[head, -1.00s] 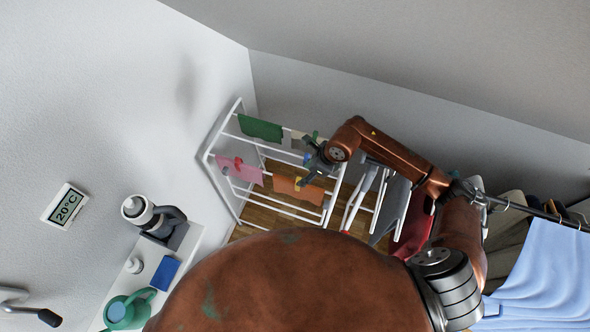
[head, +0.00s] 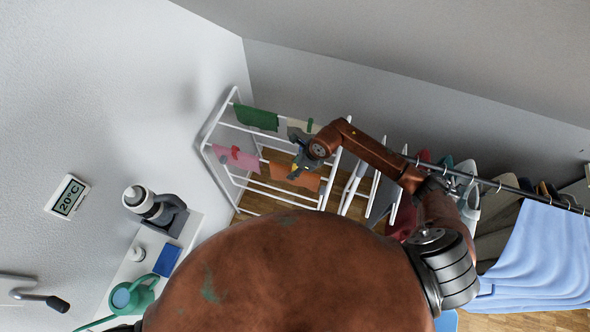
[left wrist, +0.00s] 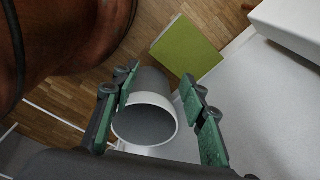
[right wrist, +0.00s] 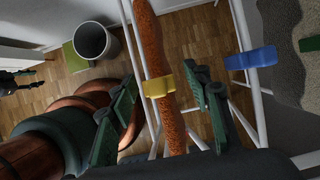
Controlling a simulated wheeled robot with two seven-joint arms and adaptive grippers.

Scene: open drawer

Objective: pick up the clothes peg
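Several clothes pegs sit on cloths hung on a white drying rack. In the right wrist view a yellow peg (right wrist: 159,87) grips the top of an orange cloth (right wrist: 176,132), and a blue peg (right wrist: 250,58) sits on a grey cloth. My right gripper (right wrist: 164,77) is open, with the yellow peg in the gap between its fingertips as seen; contact is not visible. In the head view this gripper (head: 303,157) is over the rack, covering part of the orange cloth. My left gripper (left wrist: 158,73) is open and empty.
The rack's white bars (head: 226,132) surround my right gripper. A pink cloth (head: 238,157) and green cloth (head: 256,117) hang nearby. A blue garment (head: 535,262) hangs at right. In the left wrist view a white bin (left wrist: 146,122) stands below the gripper.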

